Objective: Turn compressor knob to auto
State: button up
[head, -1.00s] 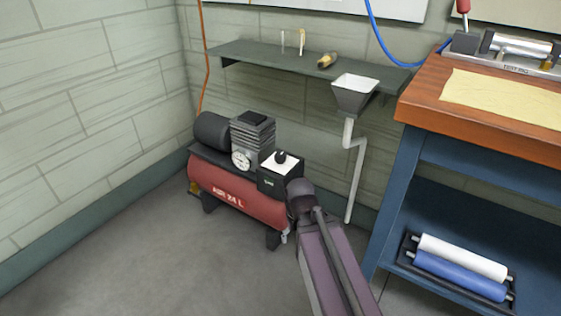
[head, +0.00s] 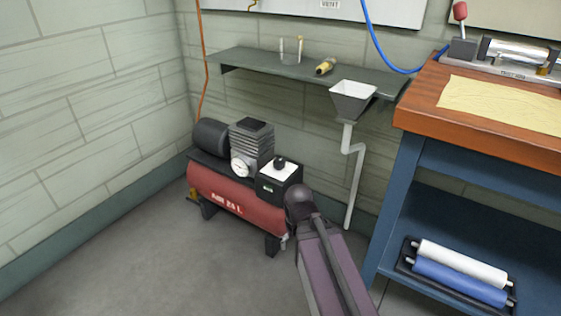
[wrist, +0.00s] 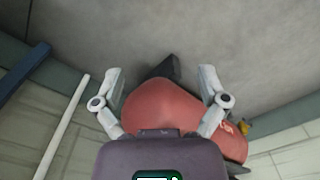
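The compressor (head: 233,199) has a red tank and stands on the floor against the back wall. Its black knob (head: 280,162) sits on the white top of a dark switch box (head: 279,184) at the tank's right end. The knob's setting is too small to read. My arm reaches up from the lower right and ends just right of the box in the head view; my gripper is hidden there. In the wrist view my gripper (wrist: 163,88) has its two fingers spread wide and empty, with the red tank (wrist: 165,105) beyond them. The knob is not visible in the wrist view.
A wall shelf (head: 305,70) hangs above the compressor. A grey funnel (head: 352,100) with a white pipe (head: 355,185) is right of it. A blue workbench (head: 400,190) with a wooden top stands at the right. The floor at left is clear.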

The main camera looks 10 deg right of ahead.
notch_tip(320, 180, up, 26)
jog(key=n+p, duration=1.2)
jog(key=p, duration=1.4)
send_over(280, 161)
jog(key=shift+f, duration=0.1)
notch_tip(280, 161, down, 14)
jog(key=b, duration=1.3)
jog(key=shift+r+b, duration=0.25)
jog(key=shift+b, duration=0.1)
jog(key=shift+c, duration=0.2)
